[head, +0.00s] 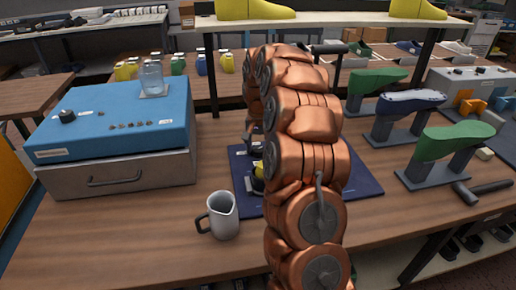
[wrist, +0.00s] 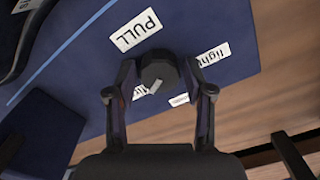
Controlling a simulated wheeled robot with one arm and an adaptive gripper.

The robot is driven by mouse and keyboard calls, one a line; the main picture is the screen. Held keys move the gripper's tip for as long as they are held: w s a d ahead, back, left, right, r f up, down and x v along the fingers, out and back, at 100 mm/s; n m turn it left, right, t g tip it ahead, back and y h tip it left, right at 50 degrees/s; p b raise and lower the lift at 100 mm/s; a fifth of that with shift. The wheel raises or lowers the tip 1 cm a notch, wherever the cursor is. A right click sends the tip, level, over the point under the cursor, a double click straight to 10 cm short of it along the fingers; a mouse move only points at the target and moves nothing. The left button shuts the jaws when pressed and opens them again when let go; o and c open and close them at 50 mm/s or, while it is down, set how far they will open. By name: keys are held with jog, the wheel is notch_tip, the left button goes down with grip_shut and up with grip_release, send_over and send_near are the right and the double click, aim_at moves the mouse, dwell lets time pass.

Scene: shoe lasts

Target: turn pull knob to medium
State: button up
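In the wrist view a round dark knob (wrist: 159,70) sits on a dark blue panel (wrist: 88,75). A white PULL label (wrist: 136,30) is above it. A label reading "light" (wrist: 212,54) lies to its right, upside down. Two more labels below the knob are partly hidden and cannot be read fully. A pale pointer mark on the knob points down and slightly left. My gripper (wrist: 159,72) is open, with one fingertip on each side of the knob and small gaps visible. In the head view my copper arm hides the gripper's fingertips and this knob.
A blue-topped box (head: 120,112) with another dark knob (head: 67,116) and a glass jar (head: 152,78) stands at left. Green shoe lasts (head: 450,140) on stands and a hammer (head: 482,192) are at right.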

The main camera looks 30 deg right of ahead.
jog(key=c, duration=0.8)
jog(key=shift+o, duration=0.2)
jog(key=shift+n, duration=0.4)
jog(key=n+b, duration=0.2)
jog(key=n, duration=0.2)
jog(key=shift+n, duration=0.3)
jog(key=n+b, duration=0.1)
jog(key=n, duration=0.5)
jog(key=shift+n, duration=0.3)
jog(key=o, duration=1.1)
jog(key=shift+o, duration=0.2)
jog(key=shift+r, duration=0.15)
